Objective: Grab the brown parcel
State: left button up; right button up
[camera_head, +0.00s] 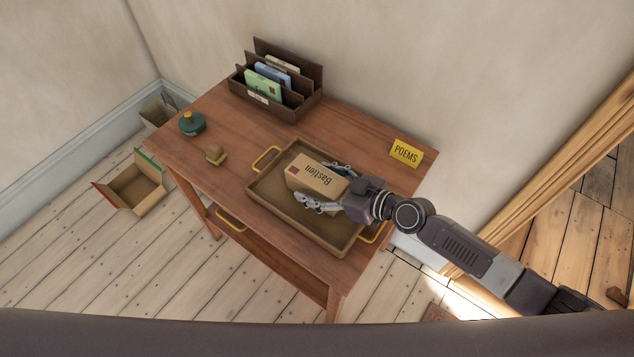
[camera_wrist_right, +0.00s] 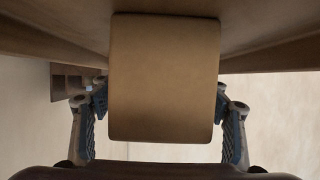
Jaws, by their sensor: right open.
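The brown parcel (camera_head: 318,179), with "Bastien" written on it and a red stamp, lies in the brown tray (camera_head: 268,202) with yellow handles on the wooden table. My right gripper (camera_head: 326,184) is open, with one finger on each side of the parcel's near end. In the right wrist view the parcel (camera_wrist_right: 164,80) fills the middle between the fingers of the gripper (camera_wrist_right: 163,112). Small gaps seem to show beside the lower fingers; contact at the fingertips is hidden. My left gripper is not in view.
An open box (camera_head: 135,187) is on the floor. The wall is close behind.

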jog(key=shift+c, duration=0.7)
jog(key=c, duration=1.3)
jog(key=shift+r, duration=0.1)
jog(key=shift+c, duration=0.7)
jog(key=shift+r, duration=0.1)
